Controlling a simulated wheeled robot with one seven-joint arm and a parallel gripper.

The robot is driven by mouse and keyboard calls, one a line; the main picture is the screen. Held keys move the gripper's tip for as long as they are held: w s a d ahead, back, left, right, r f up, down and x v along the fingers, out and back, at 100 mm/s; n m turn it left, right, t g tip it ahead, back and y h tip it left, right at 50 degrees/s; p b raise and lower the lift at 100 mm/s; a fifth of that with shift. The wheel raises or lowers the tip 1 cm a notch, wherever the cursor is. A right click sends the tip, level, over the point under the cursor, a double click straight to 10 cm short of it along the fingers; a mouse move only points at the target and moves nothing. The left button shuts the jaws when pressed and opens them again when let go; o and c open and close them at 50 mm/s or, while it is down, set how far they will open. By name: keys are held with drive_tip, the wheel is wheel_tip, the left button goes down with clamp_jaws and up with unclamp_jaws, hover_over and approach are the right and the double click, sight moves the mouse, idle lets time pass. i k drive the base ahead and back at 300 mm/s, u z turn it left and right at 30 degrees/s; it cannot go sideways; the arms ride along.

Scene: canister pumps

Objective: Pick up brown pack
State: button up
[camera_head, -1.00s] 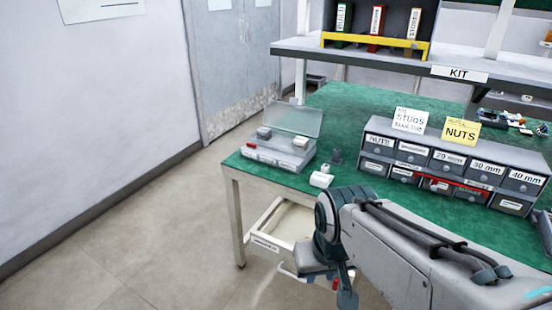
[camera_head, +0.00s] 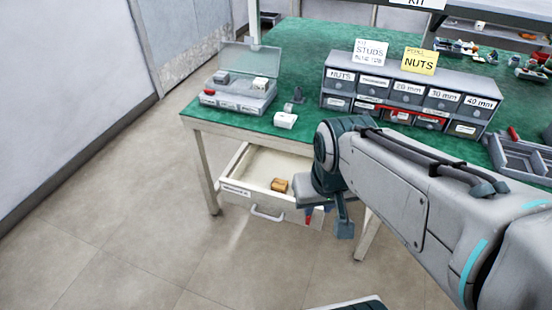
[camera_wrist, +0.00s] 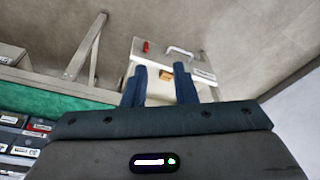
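The brown pack (camera_head: 279,185) is a small brown block lying in the open drawer under the green-topped bench. It sits on the drawer floor near the front. It also shows in the wrist view (camera_wrist: 165,76), where it appears between my two blue fingers. My gripper (camera_wrist: 161,70) is open, with its fingers apart and nothing held. In the head view my gripper is at the right side of the drawer, partly hidden by my own wrist. The drawer (camera_head: 236,170) is pale inside, with a label and a metal handle on its front.
A bench (camera_head: 310,150) with a green top stands over the drawer. On it are a grey organizer box (camera_head: 240,92), a small white block (camera_head: 285,120) and a labelled drawer cabinet (camera_head: 410,85). A small red thing (camera_wrist: 146,46) shows by the drawer front. The floor in front is clear.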

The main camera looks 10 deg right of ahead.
sight(279, 185)
drive_tip(key=z, duration=0.3)
drive_tip(key=i, duration=0.85)
drive_tip(key=z, duration=0.55)
